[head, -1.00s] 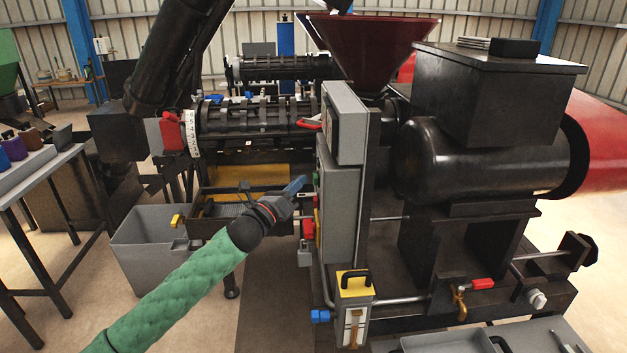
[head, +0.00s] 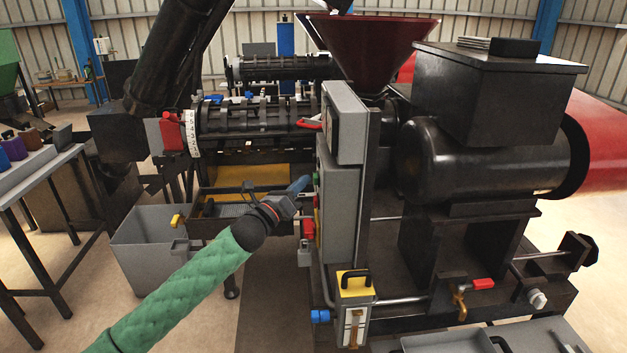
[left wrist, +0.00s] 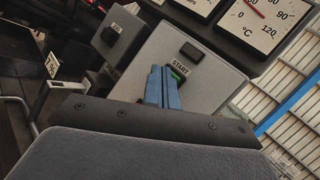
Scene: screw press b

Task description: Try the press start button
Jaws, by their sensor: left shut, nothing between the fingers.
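The grey press control box (head: 341,208) stands upright mid-picture in the head view, its button face turned left and seen nearly edge-on. In the left wrist view, the grey panel face (left wrist: 218,79) carries a START label (left wrist: 180,66) with a green button (left wrist: 179,73) just under it. My left gripper (head: 302,183) reaches the panel's left side with its blue fingers shut and empty. In the left wrist view its fingertips (left wrist: 162,69) lie just left of the green button and partly cover it. I cannot tell whether they touch it. My right gripper is not in view.
A black rectangular part (left wrist: 191,51) sits above the START label. Dial gauges (left wrist: 257,22) are above the panel. A smaller grey box (left wrist: 122,34) is at its left. Below my left gripper in the head view are a red part (head: 308,229) and a grey bin (head: 150,250).

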